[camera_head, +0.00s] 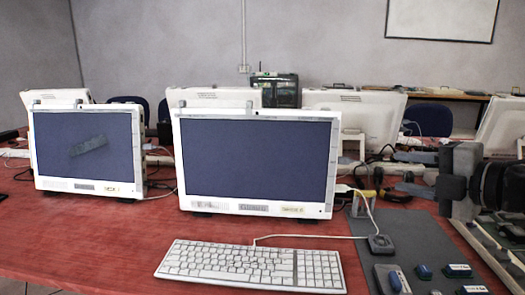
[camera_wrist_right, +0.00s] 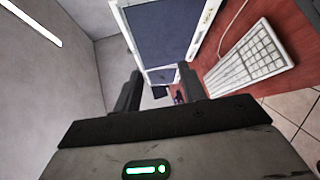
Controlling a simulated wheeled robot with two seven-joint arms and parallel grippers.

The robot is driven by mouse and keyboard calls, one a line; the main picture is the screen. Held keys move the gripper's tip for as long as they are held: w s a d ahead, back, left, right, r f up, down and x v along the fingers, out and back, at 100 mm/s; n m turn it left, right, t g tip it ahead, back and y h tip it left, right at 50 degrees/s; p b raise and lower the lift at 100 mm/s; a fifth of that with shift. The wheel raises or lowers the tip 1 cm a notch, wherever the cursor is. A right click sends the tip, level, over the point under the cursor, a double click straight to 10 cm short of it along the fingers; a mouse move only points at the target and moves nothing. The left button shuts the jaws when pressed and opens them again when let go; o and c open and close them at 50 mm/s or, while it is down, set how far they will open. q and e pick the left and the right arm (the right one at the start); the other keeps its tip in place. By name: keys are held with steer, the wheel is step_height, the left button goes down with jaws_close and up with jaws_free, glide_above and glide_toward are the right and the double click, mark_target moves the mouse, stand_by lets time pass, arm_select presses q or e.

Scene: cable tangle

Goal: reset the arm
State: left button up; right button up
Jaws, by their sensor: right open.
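My right gripper (camera_head: 453,180) is at the right side of the head view, raised above the grey mat, with my dark arm behind it. In the right wrist view its two dark fingers (camera_wrist_right: 158,88) stand apart with nothing between them. Past the fingers, a white monitor and a keyboard show tilted. My left gripper is not in the head view.
Two white monitors (camera_head: 255,208) (camera_head: 87,187) stand on the red table (camera_head: 60,240). A white keyboard (camera_head: 250,265) lies in front. The grey mat (camera_head: 350,225) holds several small blue and green items (camera_head: 424,272). More monitors and cables stand behind. The front left table is clear.

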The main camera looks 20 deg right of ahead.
steer(key=w+a+f+n+g+y+p, duration=0.1)
steer(key=w+a+f+g+y, duration=0.2)
steer(key=a, duration=0.5)
steer(key=w+a+f+n+y+p, duration=0.1)
steer(key=w+a+f+y, duration=0.1)
steer(key=w+a+f, duration=0.35)
steer(key=s+a+f+m+y+p, duration=0.15)
steer(key=a+f, duration=0.25)
steer(key=a, duration=0.4)
steer(key=s+a+f+m+y+p, duration=0.1)
steer(key=s+a+f+m, duration=0.2)
steer(key=a, duration=0.5)
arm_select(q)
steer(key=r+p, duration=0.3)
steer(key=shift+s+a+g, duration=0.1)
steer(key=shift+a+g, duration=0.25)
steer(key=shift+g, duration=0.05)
arm_select(e)
steer(key=s+f+m+h, duration=0.3)
steer(key=s+f+m, duration=0.2)
steer(key=f+m, duration=0.2)
steer(key=s+f+m+g+h, duration=0.1)
steer(key=s+f+m+h, duration=0.2)
steer(key=s+f+m, duration=0.2)
step_height(320, 180, down, 2)
steer(key=m, duration=0.3)
steer(key=shift+a+f+g, duration=0.2)
steer(key=shift+a+g, duration=0.1)
